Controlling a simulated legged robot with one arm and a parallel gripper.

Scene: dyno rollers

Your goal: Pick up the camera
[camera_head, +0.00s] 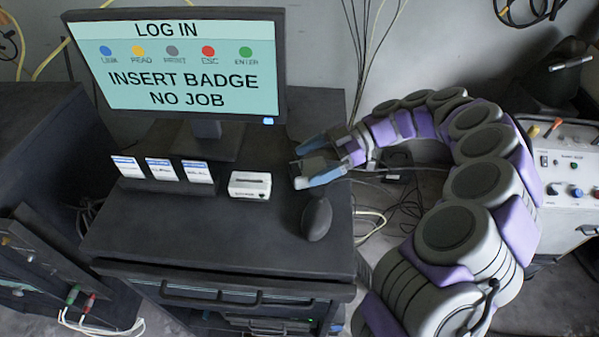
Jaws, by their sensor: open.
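My gripper (314,162) is open over the right part of the dark desk top, with its bluish-grey fingers pointing left. A small dark grey block (313,166) shows between the fingers. It may be the camera, but I cannot tell for sure, nor whether the fingers touch it. I see no other thing that is clearly a camera.
The desk (150,232) bears a monitor (180,64), several badge cards (163,170), a small white box (249,185) and a dark mouse-shaped object (317,218). Cables hang behind. A white control box (570,170) stands right. The front left desk top is clear.

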